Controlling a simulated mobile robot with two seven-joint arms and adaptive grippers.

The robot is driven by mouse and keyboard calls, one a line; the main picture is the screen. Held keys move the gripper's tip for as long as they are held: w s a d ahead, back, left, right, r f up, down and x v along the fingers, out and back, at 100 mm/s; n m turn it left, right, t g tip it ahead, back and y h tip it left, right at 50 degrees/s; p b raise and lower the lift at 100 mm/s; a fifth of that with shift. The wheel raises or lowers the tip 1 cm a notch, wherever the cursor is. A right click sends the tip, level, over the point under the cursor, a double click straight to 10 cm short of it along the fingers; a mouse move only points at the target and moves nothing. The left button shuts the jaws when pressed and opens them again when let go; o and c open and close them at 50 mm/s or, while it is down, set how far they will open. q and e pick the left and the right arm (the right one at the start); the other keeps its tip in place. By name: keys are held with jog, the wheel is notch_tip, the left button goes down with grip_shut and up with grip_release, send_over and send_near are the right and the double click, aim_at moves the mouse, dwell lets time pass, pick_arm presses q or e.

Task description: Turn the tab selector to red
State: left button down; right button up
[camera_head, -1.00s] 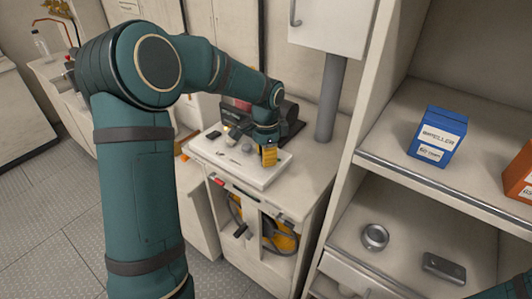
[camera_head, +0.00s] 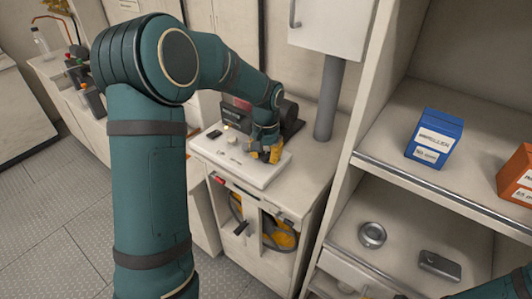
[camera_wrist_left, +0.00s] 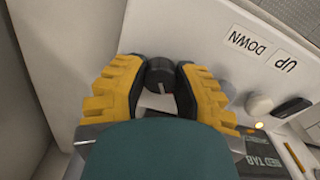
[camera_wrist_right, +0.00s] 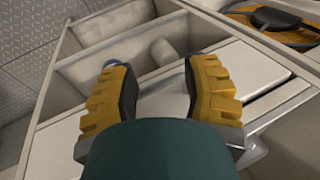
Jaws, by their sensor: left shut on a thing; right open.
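The tab selector (camera_wrist_left: 160,71) is a small black round knob with a pale pointer line, seen in the left wrist view on a white panel. My left gripper (camera_wrist_left: 157,84) has its yellow-backed fingers on both sides of the knob, shut on it. In the head view my left gripper (camera_head: 266,154) is at the right end of the white panel (camera_head: 230,168) and hides the knob. In the right wrist view my right gripper (camera_wrist_right: 160,82) is open and empty. The selector's colour marks cannot be made out.
The panel also bears a pale round knob (camera_wrist_left: 259,104), a black switch (camera_wrist_left: 292,107) and UP and DOWN labels. A dark display (camera_wrist_left: 262,152) reads partly "RED TAB". A grey post (camera_head: 329,98) stands behind right. A shelf at right holds a blue box (camera_head: 435,139).

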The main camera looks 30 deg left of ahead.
pick_arm(q)
jog(key=shift+n, duration=0.6)
